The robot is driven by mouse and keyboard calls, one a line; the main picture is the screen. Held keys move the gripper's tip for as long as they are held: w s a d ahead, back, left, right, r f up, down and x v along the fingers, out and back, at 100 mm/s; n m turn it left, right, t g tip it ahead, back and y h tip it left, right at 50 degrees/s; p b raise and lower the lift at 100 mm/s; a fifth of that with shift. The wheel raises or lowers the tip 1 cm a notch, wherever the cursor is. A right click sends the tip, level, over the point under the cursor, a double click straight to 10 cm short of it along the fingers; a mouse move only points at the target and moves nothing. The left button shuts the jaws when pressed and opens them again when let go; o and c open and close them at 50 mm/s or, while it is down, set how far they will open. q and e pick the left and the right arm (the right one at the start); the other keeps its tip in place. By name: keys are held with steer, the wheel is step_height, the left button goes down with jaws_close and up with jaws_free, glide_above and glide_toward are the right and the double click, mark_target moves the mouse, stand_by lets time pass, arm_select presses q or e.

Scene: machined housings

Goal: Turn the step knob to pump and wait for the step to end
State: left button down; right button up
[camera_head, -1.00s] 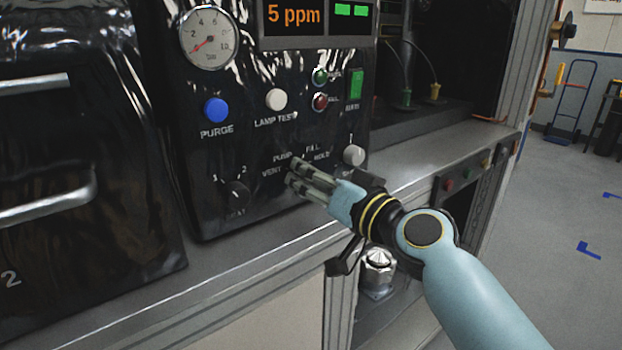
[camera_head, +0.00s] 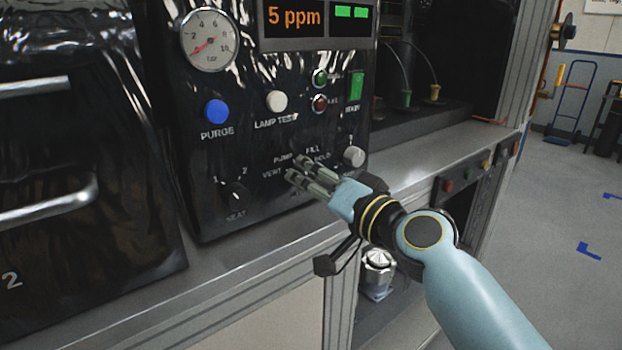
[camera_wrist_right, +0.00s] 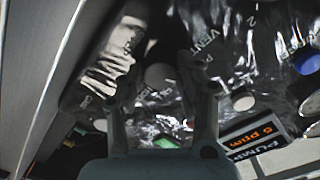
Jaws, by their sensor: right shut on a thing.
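The black control panel (camera_head: 255,150) stands ahead in the head view. My right gripper (camera_head: 297,170) has its fingertips at the step knob, among the labels PUMP, FILL, VENT and HOLD. It is shut on the knob, which the fingers mostly hide, so I cannot read its pointer. In the right wrist view the fingers (camera_wrist_right: 152,60) reach to the panel beside the VENT label. The display (camera_head: 292,18) reads 5 ppm; the wrist view shows the word PUMP beside that reading on the display (camera_wrist_right: 252,137). My left gripper is not in view.
A blue PURGE button (camera_head: 215,111), a white LAMP TEST button (camera_head: 276,101) and the HEAT knob (camera_head: 235,194) sit around the step knob. A grey knob (camera_head: 354,156) is close to my right fingers. A metal ledge (camera_head: 290,240) runs below the panel.

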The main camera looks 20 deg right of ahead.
steer(key=o, duration=1.1)
steer(key=shift+o, duration=0.2)
steer(key=v, duration=1.2)
steer(key=shift+f, duration=0.1)
